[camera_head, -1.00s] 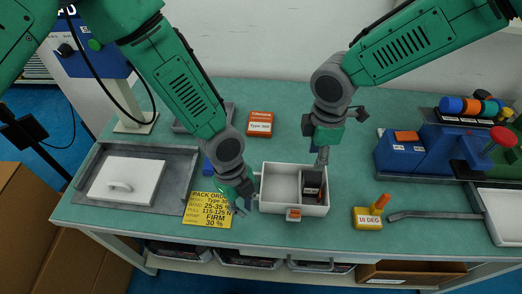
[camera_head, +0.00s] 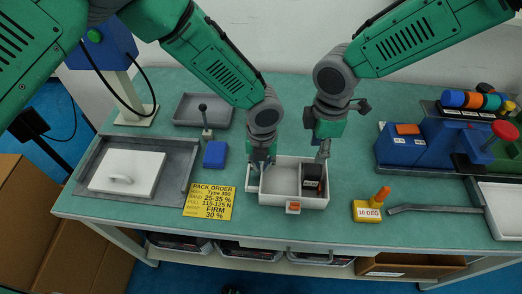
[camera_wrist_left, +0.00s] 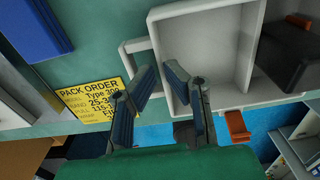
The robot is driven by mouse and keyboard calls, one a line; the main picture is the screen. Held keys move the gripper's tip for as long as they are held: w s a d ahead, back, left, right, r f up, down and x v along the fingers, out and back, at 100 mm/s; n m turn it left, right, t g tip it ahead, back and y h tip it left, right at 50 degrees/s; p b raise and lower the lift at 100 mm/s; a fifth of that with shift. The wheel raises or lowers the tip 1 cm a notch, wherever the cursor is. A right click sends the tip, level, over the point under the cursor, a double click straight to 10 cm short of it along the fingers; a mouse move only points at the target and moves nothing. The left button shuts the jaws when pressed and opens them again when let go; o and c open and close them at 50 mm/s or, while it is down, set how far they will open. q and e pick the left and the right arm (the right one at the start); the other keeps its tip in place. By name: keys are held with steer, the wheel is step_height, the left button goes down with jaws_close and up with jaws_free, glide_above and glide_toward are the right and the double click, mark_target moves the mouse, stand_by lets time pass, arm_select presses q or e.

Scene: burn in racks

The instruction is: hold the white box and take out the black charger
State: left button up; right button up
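The white box (camera_head: 275,201) stands on the bench with a divider and a side handle. It also shows in the left wrist view (camera_wrist_left: 210,50). The black charger (camera_head: 312,181) is upright in its right compartment; in the left wrist view it is a dark block (camera_wrist_left: 294,58). My left gripper (camera_head: 261,168) is at the box's left wall. In the left wrist view (camera_wrist_left: 160,68) its fingers are apart, with the left wall and handle (camera_wrist_left: 142,58) near the tips; contact is unclear. My right gripper (camera_head: 324,153) is just above the charger; its finger opening is unclear.
A yellow pack order card (camera_head: 209,201) and a blue block (camera_head: 215,154) lie left of the box. A yellow 10 DEG block (camera_head: 367,211) and a grey bar (camera_head: 433,211) lie right. A blue fixture (camera_head: 400,150) stands further right. Bench in front of the box is clear.

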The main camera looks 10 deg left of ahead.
mark_target(286, 185)
arm_select(q)
steer(key=f, duration=0.4)
steer(key=shift+d+f, duration=0.15)
steer(key=shift+d, duration=0.1)
arm_select(e)
steer(key=shift+d, duration=0.25)
arm_select(q)
steer(key=shift+a+f, duration=0.1)
steer(key=shift+f, duration=0.45)
steer(key=shift+a+f, duration=0.1)
steer(key=shift+a, duration=0.05)
arm_select(e)
steer(key=shift+a, duration=0.25)
arm_select(q)
jaws_close()
arm_select(e)
steer(key=shift+d, duration=0.1)
